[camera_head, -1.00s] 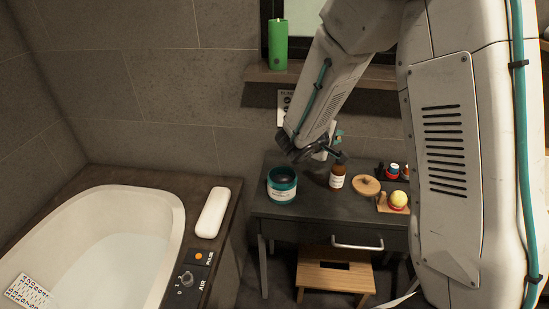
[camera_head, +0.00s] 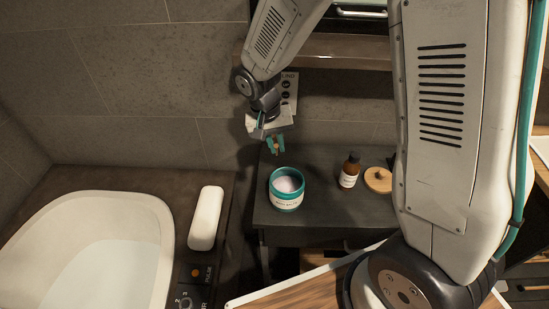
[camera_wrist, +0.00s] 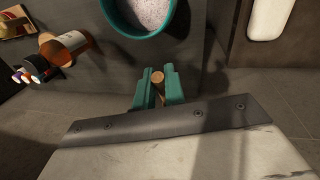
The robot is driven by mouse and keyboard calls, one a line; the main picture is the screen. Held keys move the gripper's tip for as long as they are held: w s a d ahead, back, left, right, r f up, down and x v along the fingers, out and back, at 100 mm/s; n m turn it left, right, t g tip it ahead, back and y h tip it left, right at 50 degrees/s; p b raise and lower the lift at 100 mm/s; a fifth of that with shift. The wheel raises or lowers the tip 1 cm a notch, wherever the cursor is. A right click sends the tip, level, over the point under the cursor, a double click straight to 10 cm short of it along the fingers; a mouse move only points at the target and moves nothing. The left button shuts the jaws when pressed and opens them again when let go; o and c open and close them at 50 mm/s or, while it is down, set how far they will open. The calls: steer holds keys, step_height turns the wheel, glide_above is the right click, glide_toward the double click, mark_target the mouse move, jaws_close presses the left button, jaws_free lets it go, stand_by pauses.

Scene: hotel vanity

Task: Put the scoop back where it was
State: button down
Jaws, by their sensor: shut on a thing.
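My gripper (camera_head: 275,144) hangs near the back left of the dark vanity top (camera_head: 325,215), behind and a little above the jar in the picture. The wrist view shows its teal fingers (camera_wrist: 159,88) shut on a short wooden piece (camera_wrist: 158,78), which looks like the scoop's handle end. The rest of the scoop is hidden. The open jar (camera_head: 287,190) has a teal rim and a white label. It holds pale grains, also seen in the wrist view (camera_wrist: 145,33), and stands upright, apart from the fingers.
A brown bottle (camera_head: 349,171) and a round wooden lid (camera_head: 378,180) stand right of the jar. A white bath pillow (camera_head: 206,218) lies on the tub's edge, left of the vanity. The tiled wall (camera_head: 190,95) is close behind my gripper.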

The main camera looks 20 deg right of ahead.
steer(key=x, duration=0.2)
steer(key=a+x, duration=0.1)
steer(key=x, duration=0.4)
steer(key=shift+w+a+f, duration=0.2)
steer(key=shift+f, duration=0.15)
steer(key=c, duration=1.5)
jaws_free()
